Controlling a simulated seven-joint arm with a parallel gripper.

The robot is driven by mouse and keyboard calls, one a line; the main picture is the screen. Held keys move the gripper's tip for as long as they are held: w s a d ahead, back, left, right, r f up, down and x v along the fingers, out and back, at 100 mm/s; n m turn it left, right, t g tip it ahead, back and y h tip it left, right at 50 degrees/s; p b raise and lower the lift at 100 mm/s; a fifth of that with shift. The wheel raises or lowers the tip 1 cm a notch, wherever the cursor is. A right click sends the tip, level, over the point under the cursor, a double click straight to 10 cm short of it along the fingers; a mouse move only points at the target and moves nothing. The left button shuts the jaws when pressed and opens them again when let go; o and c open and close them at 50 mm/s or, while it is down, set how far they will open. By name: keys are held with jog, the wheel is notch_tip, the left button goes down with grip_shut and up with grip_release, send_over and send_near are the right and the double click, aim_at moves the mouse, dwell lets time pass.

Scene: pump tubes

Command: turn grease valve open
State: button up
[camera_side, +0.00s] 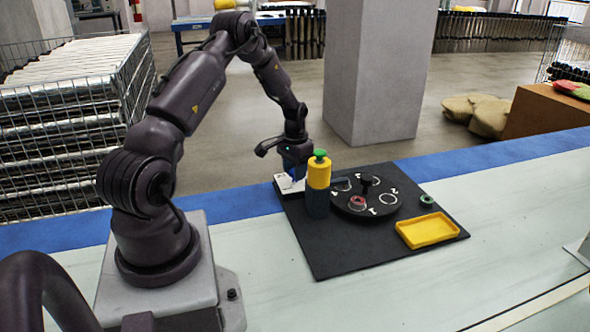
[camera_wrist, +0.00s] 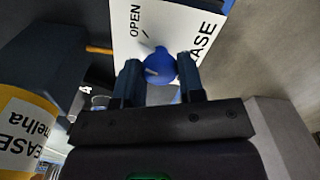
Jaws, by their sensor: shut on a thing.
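The blue grease valve knob (camera_wrist: 160,67) sits on a white label plate (camera_wrist: 178,25) that reads "OPEN" and part of "GREASE" in the wrist view. My gripper (camera_wrist: 158,78) has its two dark fingers on either side of the knob and is shut on it. In the side view my gripper (camera_side: 292,172) points down at the white plate (camera_side: 287,184) on the back left corner of the black board. The knob is mostly hidden there by the fingers. A pale line shows on the knob's face; I cannot tell its exact setting.
A yellow and dark blue grease pump (camera_side: 318,185) with a green top stands close to my gripper. A round black numbered plate (camera_side: 380,212) holds a red ring (camera_side: 357,202). A green ring (camera_side: 427,200) and a yellow tray (camera_side: 428,231) are at the right. The board's front is clear.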

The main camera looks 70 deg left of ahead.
jog(key=shift+r+m, duration=0.1)
jog(key=shift+m, duration=2.1)
jog(key=o, duration=0.9)
jog(key=shift+o, duration=0.2)
notch_tip(320, 180, up, 13)
